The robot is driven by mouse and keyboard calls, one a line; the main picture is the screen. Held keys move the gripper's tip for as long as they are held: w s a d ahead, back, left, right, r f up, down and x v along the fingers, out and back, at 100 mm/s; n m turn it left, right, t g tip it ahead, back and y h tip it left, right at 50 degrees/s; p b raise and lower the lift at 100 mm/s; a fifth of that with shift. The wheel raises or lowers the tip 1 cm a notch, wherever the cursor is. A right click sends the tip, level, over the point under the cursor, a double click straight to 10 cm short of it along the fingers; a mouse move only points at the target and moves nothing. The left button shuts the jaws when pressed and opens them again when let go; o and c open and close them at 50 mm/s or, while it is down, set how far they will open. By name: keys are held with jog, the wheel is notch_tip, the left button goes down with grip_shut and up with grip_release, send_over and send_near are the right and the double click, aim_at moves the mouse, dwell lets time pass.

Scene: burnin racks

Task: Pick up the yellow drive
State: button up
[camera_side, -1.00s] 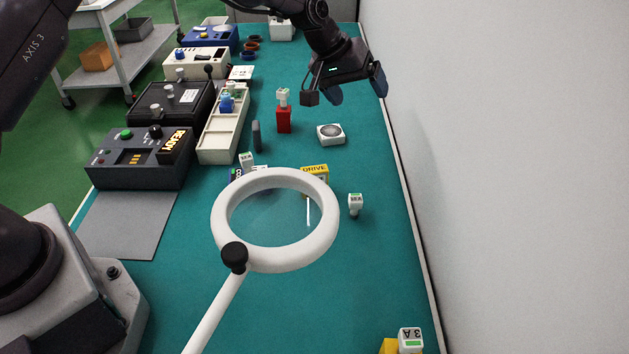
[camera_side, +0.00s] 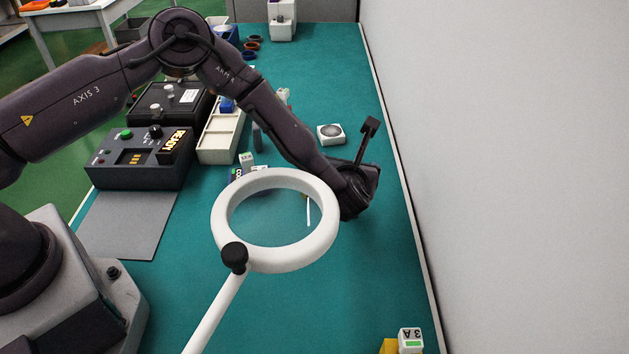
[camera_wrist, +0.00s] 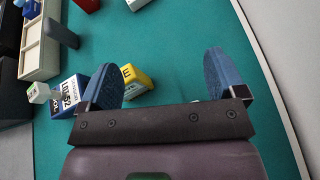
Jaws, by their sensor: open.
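The yellow drive (camera_wrist: 138,84) lies on the teal bench in the wrist view, partly covered by my left-hand finger. In the side view it is hidden behind the magnifier ring and my arm.
A blue and white drive (camera_wrist: 70,96) lies left of the yellow one, with a small white cube (camera_wrist: 38,92) beyond it. The magnifier ring (camera_side: 222,235) stands in front. A white block with a round top (camera_side: 331,134) lies behind. A wall borders the bench at right.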

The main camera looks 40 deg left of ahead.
jog(key=s+n+g+y, duration=0.1)
jog(key=s+a+f+n+y, duration=0.1)
jog(key=s+n, duration=0.1)
jog(key=s+f+n+g, duration=0.1)
jog(key=s, duration=0.1)
jog(key=shift+a+g+y, duration=0.3)
jog(key=shift+a+y, duration=0.1)
jog(key=shift+s+a+f+n, duration=0.15)
jog(key=shift+a+f+n, duration=0.05)
jog(key=shift+n, duration=0.2)
jog(key=x, duration=0.7)
jog(key=shift+a, duration=0.1)
jog(key=c, duration=1)
jog(key=shift+c, duration=0.2)
